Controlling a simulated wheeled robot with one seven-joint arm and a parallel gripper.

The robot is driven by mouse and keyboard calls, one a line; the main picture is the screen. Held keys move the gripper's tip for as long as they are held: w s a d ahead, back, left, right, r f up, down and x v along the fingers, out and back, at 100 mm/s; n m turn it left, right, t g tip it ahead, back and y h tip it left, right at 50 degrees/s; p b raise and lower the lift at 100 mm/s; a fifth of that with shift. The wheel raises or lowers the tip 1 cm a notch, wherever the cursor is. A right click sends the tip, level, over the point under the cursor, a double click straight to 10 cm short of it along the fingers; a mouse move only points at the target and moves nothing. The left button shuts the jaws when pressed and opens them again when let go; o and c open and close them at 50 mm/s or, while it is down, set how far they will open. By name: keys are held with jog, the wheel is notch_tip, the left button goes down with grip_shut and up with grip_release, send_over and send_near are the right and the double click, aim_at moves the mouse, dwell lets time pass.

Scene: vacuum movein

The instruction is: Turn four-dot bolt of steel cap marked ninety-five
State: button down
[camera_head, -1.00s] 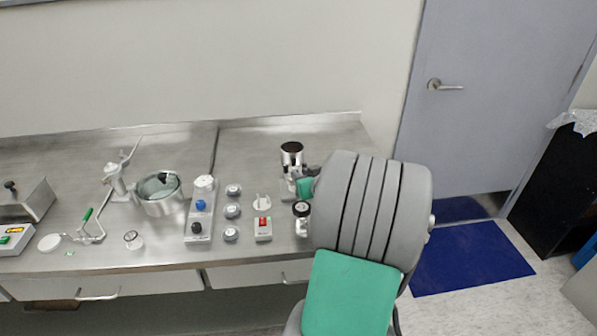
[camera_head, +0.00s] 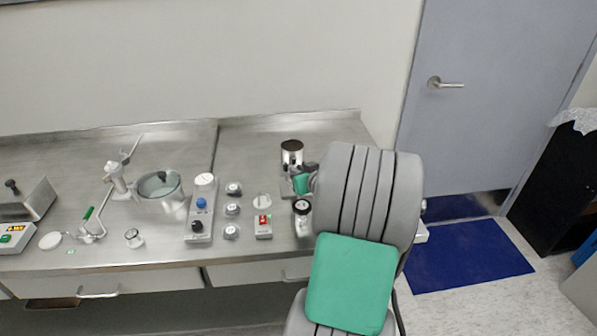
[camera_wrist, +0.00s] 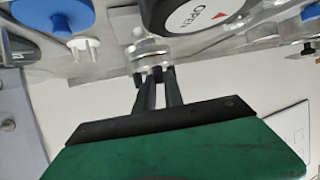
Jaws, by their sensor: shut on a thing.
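A steel cylinder with a dark top (camera_head: 292,152) stands at the back right of the steel bench; it may be the steel cap, but no ninety-five is readable. My gripper (camera_wrist: 156,72) shows in the wrist view with two dark fingers close together. Their tips are at a small silvery metal part (camera_wrist: 148,50), and the jaws are shut on it. I cannot make out four dots on it. In the head view my gripper is small beside the cylinder and partly hidden by my arm.
A black round knob labelled OPEN (camera_wrist: 205,12) is close to the fingers in the wrist view. A pot (camera_head: 160,206) is farther left.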

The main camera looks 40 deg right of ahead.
jog(key=shift+a, duration=0.1)
jog(key=m+h, duration=0.1)
jog(key=m+g+h, duration=0.1)
jog(key=m+h, duration=0.1)
jog(key=shift+w+a+g+h, duration=0.3)
jog(key=shift+a, duration=0.05)
jog(key=m+g+h+b, duration=0.1)
jog(key=m+h+b, duration=0.1)
jog(key=shift+w+a+f+m+g, duration=0.1)
jog(key=shift+f+m+g, duration=0.15)
jog(key=shift+m+g, duration=0.15)
jog(key=shift+m+g+h+b, duration=0.5)
jog(key=shift+m+h+b, duration=0.1)
jog(key=shift+b, duration=0.5)
jog(key=shift+r+m+g+h+b, duration=0.15)
jog(key=shift+m+g+h+b, duration=0.35)
jog(key=shift+m+g+b, duration=0.4)
jog(key=shift+r, duration=0.1)
jog(key=c, duration=1.7)
grip_release()
